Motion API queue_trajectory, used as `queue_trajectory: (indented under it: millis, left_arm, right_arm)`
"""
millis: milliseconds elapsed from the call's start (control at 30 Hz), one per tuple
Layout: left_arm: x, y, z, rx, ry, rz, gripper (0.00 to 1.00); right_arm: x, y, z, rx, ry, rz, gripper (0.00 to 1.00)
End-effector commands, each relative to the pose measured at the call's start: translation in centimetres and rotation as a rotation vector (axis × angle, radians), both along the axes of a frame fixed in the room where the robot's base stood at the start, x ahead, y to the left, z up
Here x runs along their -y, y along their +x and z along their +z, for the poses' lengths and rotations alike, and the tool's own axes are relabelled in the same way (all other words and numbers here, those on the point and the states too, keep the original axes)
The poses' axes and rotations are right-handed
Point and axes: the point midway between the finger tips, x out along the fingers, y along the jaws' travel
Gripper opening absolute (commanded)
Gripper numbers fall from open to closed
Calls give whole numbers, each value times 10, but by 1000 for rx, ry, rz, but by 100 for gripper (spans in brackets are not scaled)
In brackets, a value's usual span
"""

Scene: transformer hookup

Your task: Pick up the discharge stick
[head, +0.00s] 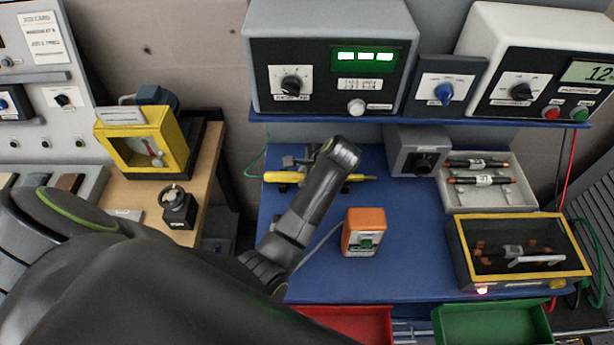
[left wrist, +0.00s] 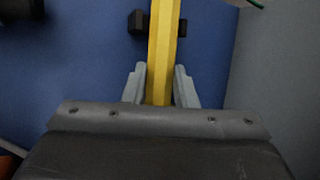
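The discharge stick is the yellow rod (head: 289,177) lying crosswise near the back left of the blue bench; my left arm hides its middle in the head view. In the left wrist view the yellow rod (left wrist: 162,55) runs from the top edge down between the fingers of my left gripper (left wrist: 160,75). One finger is on each side of the rod, very close to it. I cannot tell whether they touch it. My left gripper's fingertips are hidden behind its own arm in the head view. My right gripper is in neither view.
A dark block (left wrist: 138,23) sits by the rod. An orange device (head: 363,232) stands mid-bench, and a grey box (head: 414,150) behind it. A grey tray (head: 525,197) and a yellow-framed case (head: 585,262) are at right. Red (head: 350,315) and green (head: 490,312) bins are in front.

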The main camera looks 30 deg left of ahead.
Motion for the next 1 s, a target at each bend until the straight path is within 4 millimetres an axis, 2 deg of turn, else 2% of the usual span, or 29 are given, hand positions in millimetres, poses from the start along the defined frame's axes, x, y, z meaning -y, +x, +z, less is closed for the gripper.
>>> queue_trajectory:
  millis: [100, 433, 567, 733, 1000]
  left_arm:
    - [0, 0, -1, -2, 0, 0, 2]
    - [0, -1, 2, -2, 0, 1, 2]
    - [0, 0, 11, 1, 0, 1, 2]
    - [0, 1, 36, 5, 1, 2, 2]
    - [-53, -37, 33, 0, 6, 3, 2]
  right_arm:
    - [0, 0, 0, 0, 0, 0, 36]
    - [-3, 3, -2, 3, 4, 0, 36]
    - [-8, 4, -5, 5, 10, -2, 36]
    - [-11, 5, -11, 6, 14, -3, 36]
    - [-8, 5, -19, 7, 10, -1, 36]
